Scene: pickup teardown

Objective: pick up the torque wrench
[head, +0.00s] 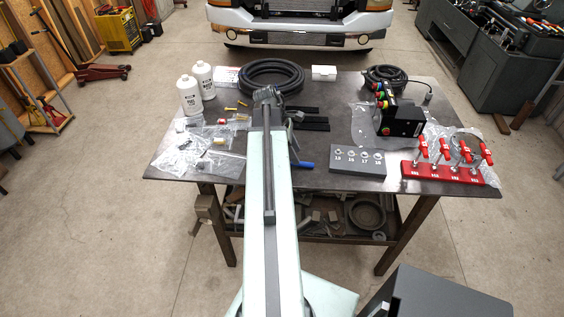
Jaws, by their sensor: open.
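No torque wrench shows clearly in the head view. A blue handle (305,164) sticks out to the right from behind my arm, near the front of the table; the rest of it is hidden, so I cannot tell what tool it is. My arm reaches forward over the middle of the dark table (345,88). My gripper (272,97) is at its far end, in front of the black hose coil (262,75). It is small and seen from behind; it appears open, with nothing visible in it.
Dark flat strips (313,124) lie right of my gripper.

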